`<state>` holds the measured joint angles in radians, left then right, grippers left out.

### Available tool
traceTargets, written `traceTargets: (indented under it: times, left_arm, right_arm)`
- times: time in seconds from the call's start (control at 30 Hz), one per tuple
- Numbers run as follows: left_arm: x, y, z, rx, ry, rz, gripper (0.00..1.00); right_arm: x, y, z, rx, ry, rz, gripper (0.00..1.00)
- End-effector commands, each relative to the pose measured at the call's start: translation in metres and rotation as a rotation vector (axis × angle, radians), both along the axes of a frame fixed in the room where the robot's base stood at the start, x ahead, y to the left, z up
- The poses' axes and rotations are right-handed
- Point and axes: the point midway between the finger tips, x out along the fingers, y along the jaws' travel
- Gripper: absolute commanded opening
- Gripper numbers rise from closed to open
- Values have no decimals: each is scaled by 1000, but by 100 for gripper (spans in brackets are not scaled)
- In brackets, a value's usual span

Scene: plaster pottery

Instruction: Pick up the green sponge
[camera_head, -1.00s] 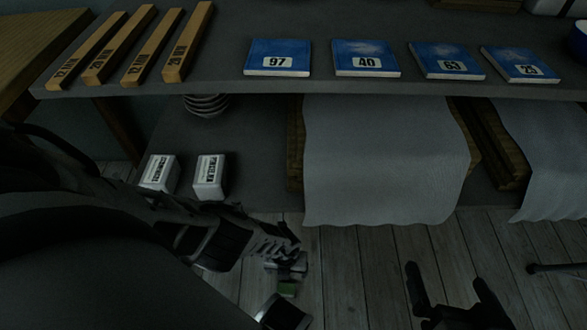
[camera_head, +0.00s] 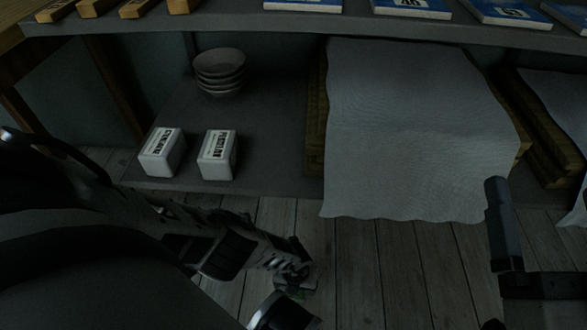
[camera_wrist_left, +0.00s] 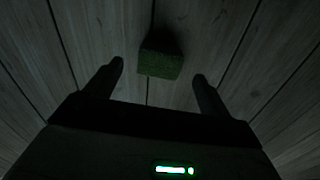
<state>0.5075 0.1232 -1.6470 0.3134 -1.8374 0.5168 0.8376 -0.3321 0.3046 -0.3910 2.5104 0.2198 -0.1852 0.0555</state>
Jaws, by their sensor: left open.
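The green sponge (camera_wrist_left: 160,63) lies on the wooden floor in the left wrist view. It is a small block with a green face and a darker upper part. My left gripper (camera_wrist_left: 158,72) is open, with one finger on each side of the sponge in the picture and a gap to both. I cannot tell how far the sponge is below the fingertips. In the head view the sponge is almost wholly hidden by my left arm and gripper. My right gripper (camera_head: 494,257) is at the right of the head view, fingers apart and empty.
A low shelf (camera_head: 270,150) holds two white boxes (camera_head: 160,153) (camera_head: 218,155), stacked bowls (camera_head: 219,72) and a cloth-draped board (camera_head: 415,130). A shelf above bears blue tiles (camera_head: 411,8) and wooden bars. Plank floor (camera_head: 365,260) is clear between my grippers.

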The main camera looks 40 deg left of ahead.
Motion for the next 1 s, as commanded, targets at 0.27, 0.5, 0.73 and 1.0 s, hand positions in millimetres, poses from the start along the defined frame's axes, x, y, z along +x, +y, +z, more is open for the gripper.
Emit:
traceTargets:
  times: [0.27, 0.5, 0.73, 1.0]
  left_arm:
    - [1, -2, -29, 0, -1, -7, 82]
    - [1, -2, -28, 0, 0, -8, 82]
    - [1, -2, -28, 1, 0, -7, 43]
    - [1, -2, -28, 1, 0, -7, 30]
  right_arm:
    - [-15, 2, 40, -95, -426, -29, 100]
    - [-19, 3, 48, -106, -485, -33, 100]
    - [-18, 3, 48, -105, -481, -32, 100]
    - [-18, 3, 48, -105, -481, -32, 100]
